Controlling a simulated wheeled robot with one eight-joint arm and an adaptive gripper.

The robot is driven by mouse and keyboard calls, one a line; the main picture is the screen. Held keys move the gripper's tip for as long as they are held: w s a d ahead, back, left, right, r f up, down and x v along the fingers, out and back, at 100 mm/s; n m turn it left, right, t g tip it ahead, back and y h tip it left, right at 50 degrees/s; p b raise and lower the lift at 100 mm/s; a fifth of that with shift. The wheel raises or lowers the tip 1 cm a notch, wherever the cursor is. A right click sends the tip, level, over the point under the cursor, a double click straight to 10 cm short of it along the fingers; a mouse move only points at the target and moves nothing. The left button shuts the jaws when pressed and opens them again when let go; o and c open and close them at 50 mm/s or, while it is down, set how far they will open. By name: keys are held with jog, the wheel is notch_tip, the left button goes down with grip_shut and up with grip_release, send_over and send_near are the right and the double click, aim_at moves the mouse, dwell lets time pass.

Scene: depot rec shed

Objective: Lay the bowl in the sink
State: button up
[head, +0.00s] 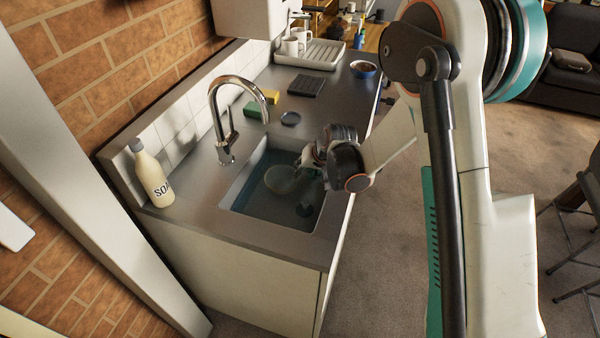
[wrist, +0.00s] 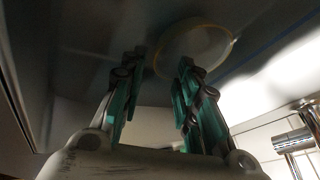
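A pale, round bowl (head: 283,180) lies inside the sink (head: 240,198), toward its far part. In the wrist view the bowl (wrist: 205,45) shows as a pale disc with a yellowish rim, just beyond the right finger and partly covered by it. My gripper (head: 308,160) is over the sink's right edge, beside the bowl. In the wrist view its two teal fingers (wrist: 158,72) stand apart with nothing seen between them. Whether a finger touches the bowl I cannot tell.
A curved tap (head: 238,100) rises behind the sink. A soap bottle (head: 152,178) stands to its left.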

jog(key=s+d+r+h, duration=0.1)
jog(key=s+d+r, duration=0.2)
jog(key=s+r, duration=0.3)
jog(key=s+d+r+t+p, duration=0.1)
jog(key=s+d+r, duration=0.2)
jog(key=r, duration=0.6)
jog(key=s+d+r+h, duration=0.1)
jog(key=s+d+r, duration=0.35)
jog(key=r, duration=0.25)
jog(key=s+d+r, duration=0.2)
jog(key=s+d, duration=0.1)
jog(key=s, duration=0.6)
jog(key=s+d+r+t+h, duration=0.1)
jog(key=s+d+r, duration=0.1)
jog(key=s, duration=0.7)
jog(key=shift+s+d+r+h, duration=0.15)
jog(key=shift+s+d+h, duration=0.15)
jog(key=shift+s+d, duration=0.15)
